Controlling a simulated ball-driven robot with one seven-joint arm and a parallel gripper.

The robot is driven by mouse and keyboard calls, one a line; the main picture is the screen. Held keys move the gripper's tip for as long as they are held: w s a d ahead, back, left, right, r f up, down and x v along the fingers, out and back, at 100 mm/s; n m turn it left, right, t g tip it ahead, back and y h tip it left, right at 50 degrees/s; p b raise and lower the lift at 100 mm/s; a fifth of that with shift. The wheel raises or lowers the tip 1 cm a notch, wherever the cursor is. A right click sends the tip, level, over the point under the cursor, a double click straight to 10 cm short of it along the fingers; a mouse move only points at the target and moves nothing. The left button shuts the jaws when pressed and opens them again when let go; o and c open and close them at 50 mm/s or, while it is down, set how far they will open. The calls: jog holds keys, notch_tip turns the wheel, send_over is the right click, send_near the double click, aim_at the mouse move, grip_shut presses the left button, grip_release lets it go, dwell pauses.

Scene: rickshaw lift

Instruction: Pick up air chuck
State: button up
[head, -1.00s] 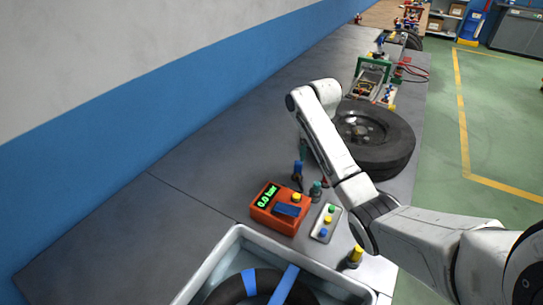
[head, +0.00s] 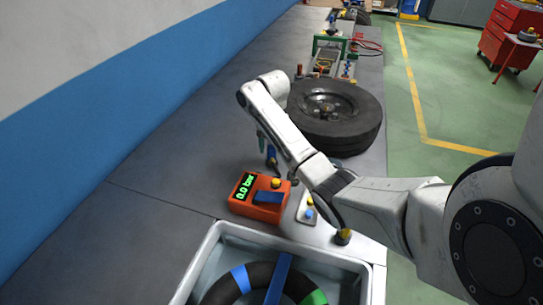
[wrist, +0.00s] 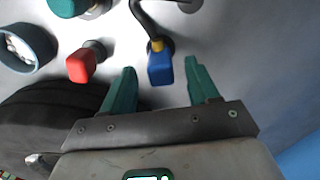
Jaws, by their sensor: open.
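The likely air chuck (wrist: 160,68) is a blue piece with a yellow collar and a dark curved stem, standing on the grey bench. It also shows as a small blue and dark upright piece in the head view (head: 271,156). My gripper (wrist: 160,75) is open, its two green fingers apart on either side of the blue piece in the wrist view. Neither finger visibly touches it. In the head view, my green fingertips (head: 262,141) show just beside it, and my arm hides part of the area.
A red-capped piece (wrist: 81,66) stands close by the left finger in the wrist view. A black tyre (head: 335,115) lies beyond the arm. An orange gauge box (head: 243,207) reading 0.0 bar and a grey tub (head: 200,262) are nearer. The bench's left side is clear.

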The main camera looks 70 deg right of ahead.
aim_at(272, 155)
jog(key=shift+f+p, duration=0.3)
jog(key=shift+f, duration=1.95)
jog(key=c, duration=1)
